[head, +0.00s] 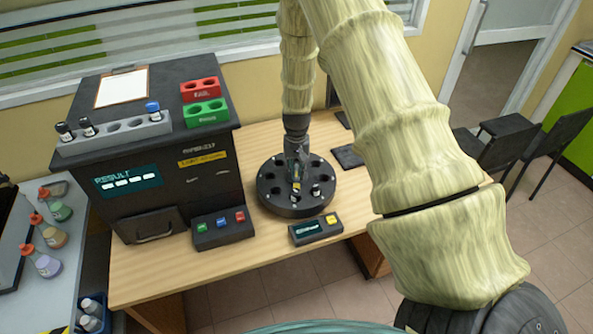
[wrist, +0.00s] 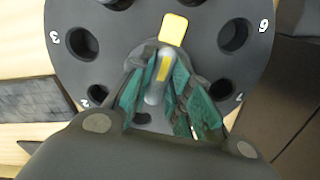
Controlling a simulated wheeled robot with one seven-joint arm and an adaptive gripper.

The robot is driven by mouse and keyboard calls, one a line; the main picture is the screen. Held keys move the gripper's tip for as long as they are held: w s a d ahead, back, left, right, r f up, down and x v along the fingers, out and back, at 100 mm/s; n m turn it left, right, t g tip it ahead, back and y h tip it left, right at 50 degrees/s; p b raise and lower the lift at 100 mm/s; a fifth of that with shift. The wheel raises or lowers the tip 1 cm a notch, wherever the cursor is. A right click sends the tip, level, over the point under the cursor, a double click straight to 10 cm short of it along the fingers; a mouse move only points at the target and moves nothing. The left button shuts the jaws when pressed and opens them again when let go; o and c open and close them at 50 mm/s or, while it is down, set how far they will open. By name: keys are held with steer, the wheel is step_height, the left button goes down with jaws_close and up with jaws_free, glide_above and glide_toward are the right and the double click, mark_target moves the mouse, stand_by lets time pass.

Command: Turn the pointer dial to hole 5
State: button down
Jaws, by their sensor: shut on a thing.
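The round black dial (head: 270,201) with holes around its rim stands on the wooden table, and it fills the upper wrist view (wrist: 205,20). White numbers 3, 2 and 6 show, plus one at lower right that looks like 7. The pointer (wrist: 174,29) has a yellow tip and a yellow stripe on its grey handle. Its tip points up in the wrist view, between the 3 side and the 6 side. The number 5 is out of view. My gripper (wrist: 170,95), with green finger pads, is shut on the pointer handle; it also shows over the dial's middle in the head view (head: 297,165).
A small display box with a yellow button (head: 315,229) stands in front of the dial. A box with green, blue and red buttons (head: 222,229) and the large black analyser (head: 185,190) stand to its left. A dark flat pad (head: 347,157) lies at the right.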

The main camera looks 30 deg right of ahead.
mark_target(296, 171)
steer(key=shift+w+r+m, duration=0.1)
steer(key=shift+m, duration=0.2)
steer(key=c, duration=1.3)
jaws_free()
step_height(296, 171, up, 12)
steer(key=shift+f, duration=0.1)
